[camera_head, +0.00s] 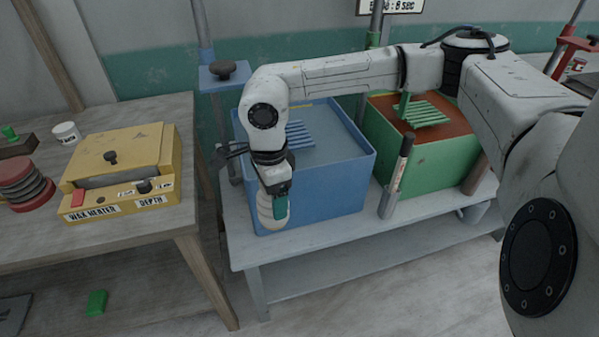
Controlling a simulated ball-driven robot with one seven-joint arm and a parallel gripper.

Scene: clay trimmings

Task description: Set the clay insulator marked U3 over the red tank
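My gripper (276,189) points down at the front left corner of the blue tank (330,201). It appears shut on a cream ribbed clay insulator (266,213), with a teal finger across its right side. The insulator hangs in front of the tank's wall, above the front edge of the bench. No U3 mark is readable on it. The red tank is not clearly visible; a red bracket (572,46) on a post shows at the far right, and my arm covers much of that area.
A green tank (433,157) with brown liquid stands right of the blue one. A marker (400,160) stands upright in a grey holder before them. On the left table (104,237) are a yellow wax heater (118,170), dark red-based discs (24,184) and a white cup (66,133).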

